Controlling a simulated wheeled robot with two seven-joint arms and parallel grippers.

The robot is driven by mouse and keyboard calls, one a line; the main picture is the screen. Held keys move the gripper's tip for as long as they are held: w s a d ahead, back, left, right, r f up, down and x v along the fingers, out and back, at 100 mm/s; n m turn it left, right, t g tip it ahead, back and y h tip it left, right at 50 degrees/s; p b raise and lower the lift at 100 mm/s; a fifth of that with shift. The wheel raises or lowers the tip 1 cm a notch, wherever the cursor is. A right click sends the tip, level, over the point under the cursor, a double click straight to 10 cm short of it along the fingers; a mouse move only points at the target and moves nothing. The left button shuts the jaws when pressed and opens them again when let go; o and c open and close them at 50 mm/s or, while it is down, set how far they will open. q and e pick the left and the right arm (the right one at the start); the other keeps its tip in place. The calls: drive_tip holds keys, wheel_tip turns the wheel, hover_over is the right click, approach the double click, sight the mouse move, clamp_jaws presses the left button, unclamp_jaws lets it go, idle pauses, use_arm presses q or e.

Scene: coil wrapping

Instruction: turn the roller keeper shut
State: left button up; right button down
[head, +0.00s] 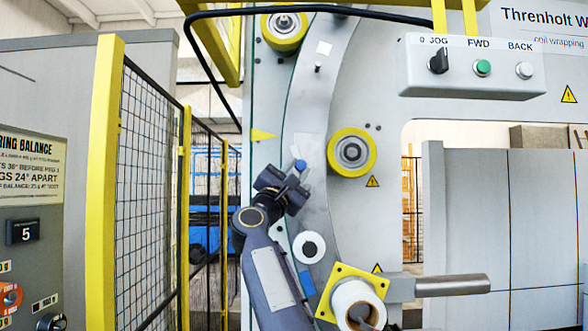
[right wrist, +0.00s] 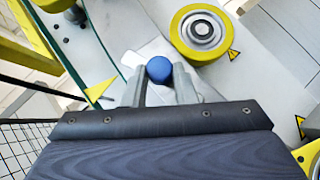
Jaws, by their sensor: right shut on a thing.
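The roller keeper shows as a blue knob (head: 300,165) on a pale metal plate, on the curved grey ring of the wrapping machine. The knob also shows in the right wrist view (right wrist: 159,69), at the tips of the fingers. My right gripper (head: 290,180) reaches up from below and is shut on the keeper, with a finger on each side of the knob. The fingers hide part of the keeper, and I cannot tell how far it is turned. My left gripper is in neither view.
A yellow-rimmed roller (head: 352,152) sits right of the keeper, another (head: 285,27) at the top. A white roll on a yellow plate (head: 328,283) is below right. A yellow-framed mesh fence (head: 148,190) stands left. A jog box (head: 470,67) and black cable are above.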

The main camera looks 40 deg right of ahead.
drive_tip(key=shift+w+f+g, duration=0.1)
drive_tip(key=shift+f+g, duration=0.05)
drive_tip(key=shift+g, duration=0.15)
drive_tip(key=c, duration=1.2)
unclamp_jaws()
drive_tip(key=shift+o, duration=0.2)
drive_tip(key=shift+a, duration=0.1)
drive_tip(key=shift+a+f+b, duration=0.2)
drive_tip(key=shift+b, duration=0.15)
drive_tip(key=b+v, duration=0.6)
drive_tip(key=v, duration=0.1)
drive_tip(key=shift+a+r, duration=0.1)
drive_tip(key=shift+a, duration=0.05)
